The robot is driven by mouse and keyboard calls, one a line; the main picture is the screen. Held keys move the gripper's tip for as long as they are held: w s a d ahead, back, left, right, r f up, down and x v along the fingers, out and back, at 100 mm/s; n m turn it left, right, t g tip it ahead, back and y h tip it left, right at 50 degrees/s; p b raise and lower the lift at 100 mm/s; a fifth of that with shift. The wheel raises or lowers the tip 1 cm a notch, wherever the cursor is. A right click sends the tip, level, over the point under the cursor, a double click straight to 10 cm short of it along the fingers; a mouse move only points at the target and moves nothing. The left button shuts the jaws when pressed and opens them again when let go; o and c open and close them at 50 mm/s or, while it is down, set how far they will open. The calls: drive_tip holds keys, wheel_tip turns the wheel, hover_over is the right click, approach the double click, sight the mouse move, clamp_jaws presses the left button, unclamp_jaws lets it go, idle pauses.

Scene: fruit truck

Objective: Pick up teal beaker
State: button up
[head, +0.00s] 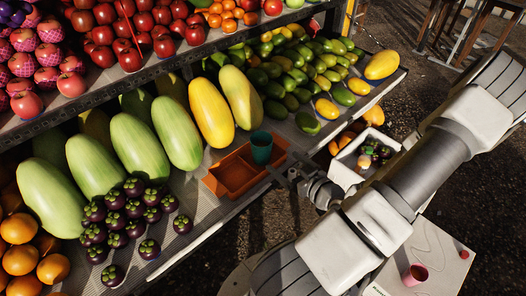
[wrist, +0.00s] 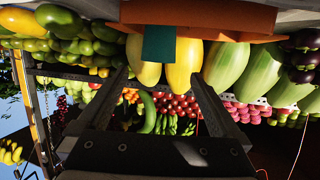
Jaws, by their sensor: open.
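The teal beaker (head: 261,148) stands upright at the right end of an orange-brown divided tray (head: 222,186) on the stall shelf. My gripper (head: 281,166) is just to the right of the beaker and tray in the head view, apart from the beaker. In the wrist view, which looks upside down, the teal beaker (wrist: 158,45) shows beyond and between the two spread fingers of my gripper (wrist: 160,76). The fingers are open with nothing between them. The tray (wrist: 225,20) hides part of the beaker there.
Large green and yellow melons (head: 211,112) lie behind the tray, with purple mangosteens (head: 132,211) to its left. A white crate (head: 344,174) of fruit stands right of my gripper. A pink cup (head: 415,274) stands on a pale surface at the lower right.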

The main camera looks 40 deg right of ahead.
drive_tip(key=b+x, duration=0.4)
drive_tip(key=shift+w+f+b, duration=0.1)
drive_tip(key=shift+f+b, duration=0.2)
drive_tip(key=shift+b, duration=0.1)
drive_tip(key=b, duration=0.3)
approach(256, 137)
drive_tip(key=w+f, duration=0.1)
drive_tip(key=w, duration=0.1)
drive_tip(key=w+f, duration=0.2)
drive_tip(key=shift+d, duration=0.2)
drive_tip(key=shift+r+b+x, duration=0.2)
drive_tip(key=shift+b+x, duration=0.05)
drive_tip(key=shift+x, duration=0.6)
drive_tip(key=shift+r+b+x, duration=0.2)
drive_tip(key=shift+b+x, duration=0.1)
drive_tip(key=shift+x, duration=0.6)
drive_tip(key=shift+r+b+x, duration=0.2)
drive_tip(key=shift+b+x, duration=0.05)
drive_tip(key=shift+x, duration=0.6)
drive_tip(key=shift+w+d, duration=0.15)
drive_tip(key=c, duration=1.2)
drive_tip(key=shift+c, duration=0.2)
drive_tip(key=shift+r, duration=0.25)
